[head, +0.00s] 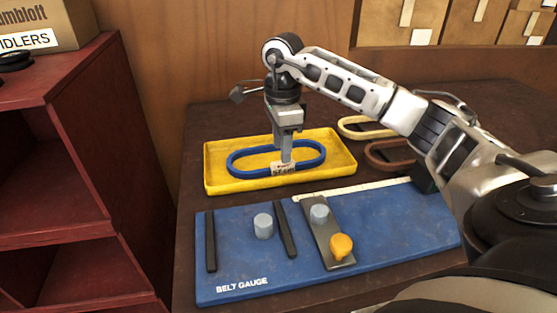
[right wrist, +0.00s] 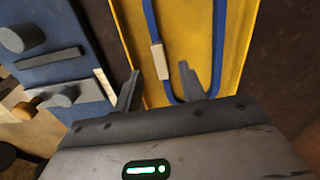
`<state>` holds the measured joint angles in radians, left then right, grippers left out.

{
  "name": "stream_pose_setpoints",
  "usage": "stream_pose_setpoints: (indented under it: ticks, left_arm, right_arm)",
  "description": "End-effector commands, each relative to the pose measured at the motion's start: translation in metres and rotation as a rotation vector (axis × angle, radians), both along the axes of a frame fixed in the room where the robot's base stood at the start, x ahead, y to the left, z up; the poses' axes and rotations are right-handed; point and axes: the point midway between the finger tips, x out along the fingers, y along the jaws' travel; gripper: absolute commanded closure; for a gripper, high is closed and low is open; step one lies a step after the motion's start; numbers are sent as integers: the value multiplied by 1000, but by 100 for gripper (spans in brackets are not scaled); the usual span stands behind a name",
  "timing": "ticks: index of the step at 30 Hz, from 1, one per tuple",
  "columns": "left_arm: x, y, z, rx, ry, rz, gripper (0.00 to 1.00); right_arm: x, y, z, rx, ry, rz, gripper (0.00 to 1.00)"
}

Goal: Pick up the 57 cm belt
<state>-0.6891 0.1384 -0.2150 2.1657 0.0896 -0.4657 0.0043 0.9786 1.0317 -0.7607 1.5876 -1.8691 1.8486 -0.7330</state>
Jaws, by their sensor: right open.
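A blue belt (head: 236,164) lies as a long loop in a yellow tray (head: 349,165) on the dark table. A pale tag (head: 284,168) with unreadable print sits on its near strand. My right gripper (head: 286,160) points down at this tagged strand. In the right wrist view, the right gripper (right wrist: 161,88) is open, and the belt (right wrist: 150,22) with its tag (right wrist: 157,57) runs through the space between the fingers; I cannot tell whether they touch it. I cannot confirm that this belt is 57 cm. My left gripper is not in view.
A blue belt gauge board (head: 380,240) with pegs and an orange knob (head: 341,246) lies in front of the tray. A cream belt (head: 352,130) and a brown belt (head: 375,160) lie behind right. A red shelf (head: 90,130) stands at left.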

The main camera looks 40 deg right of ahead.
Motion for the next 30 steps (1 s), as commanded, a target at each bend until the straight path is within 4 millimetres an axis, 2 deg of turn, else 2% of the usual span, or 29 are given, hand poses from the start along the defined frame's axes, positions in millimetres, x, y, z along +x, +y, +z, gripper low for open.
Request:
stream_pose_setpoints:
  ticks: [6, 9, 17, 18, 22, 30]
  left_arm:
    - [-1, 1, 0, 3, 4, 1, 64]
    - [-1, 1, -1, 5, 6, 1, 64]
    - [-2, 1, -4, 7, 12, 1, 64]
    - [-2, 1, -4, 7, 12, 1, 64]
    - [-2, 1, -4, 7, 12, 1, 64]
    - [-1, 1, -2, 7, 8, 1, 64]
  right_arm:
    - [-2, -2, -34, 1, 6, -2, 59]
    - [-1, -2, -44, -1, 4, -1, 59]
    - [-1, -2, -47, 0, 1, 0, 59]
    - [-1, -2, -47, 0, 1, 0, 65]
    - [-1, -2, -47, 0, 1, 0, 100]
    - [-1, -2, -47, 0, 0, -1, 100]
